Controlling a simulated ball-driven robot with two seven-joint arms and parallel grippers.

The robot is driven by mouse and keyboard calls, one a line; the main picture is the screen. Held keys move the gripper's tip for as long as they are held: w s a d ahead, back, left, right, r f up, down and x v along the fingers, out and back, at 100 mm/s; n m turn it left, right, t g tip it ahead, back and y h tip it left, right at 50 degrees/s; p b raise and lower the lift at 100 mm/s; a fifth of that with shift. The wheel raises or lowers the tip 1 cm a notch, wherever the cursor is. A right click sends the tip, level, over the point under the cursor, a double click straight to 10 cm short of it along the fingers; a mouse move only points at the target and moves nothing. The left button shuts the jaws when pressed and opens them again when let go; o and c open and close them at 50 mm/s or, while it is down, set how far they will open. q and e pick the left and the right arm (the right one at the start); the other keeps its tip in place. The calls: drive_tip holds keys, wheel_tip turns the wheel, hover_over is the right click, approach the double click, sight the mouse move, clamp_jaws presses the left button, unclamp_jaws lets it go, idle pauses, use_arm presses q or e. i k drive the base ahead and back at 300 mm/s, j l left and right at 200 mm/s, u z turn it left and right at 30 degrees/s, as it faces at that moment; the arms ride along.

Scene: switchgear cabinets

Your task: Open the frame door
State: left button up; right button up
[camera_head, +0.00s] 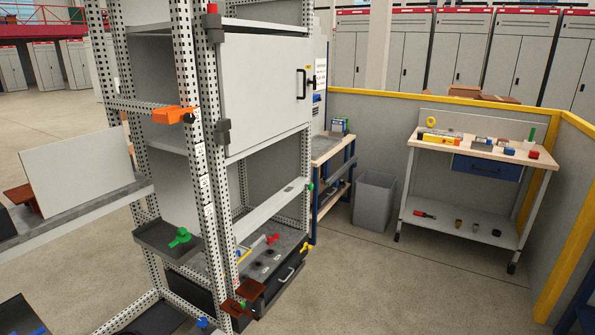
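The frame door (262,95) is a light grey panel set in the upper part of a perforated metal frame (188,60). It appears shut, with its right edge at the frame's right post. A dark handle (301,84) stands upright near that right edge. Grey hinge blocks (222,132) sit along its left side. Neither of my grippers is in view, and nothing is seen touching the door or its handle.
An orange part (173,115) sits on the frame's left side. A dark tray (166,243) with a green knob juts out below. Lower shelves hold small tools. A grey bin (374,200) and a workbench (477,146) stand right.

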sight(266, 92)
drive_tip(key=i+j+z, duration=0.1)
drive_tip(key=i+z, duration=0.3)
drive_tip(key=i, duration=1.45)
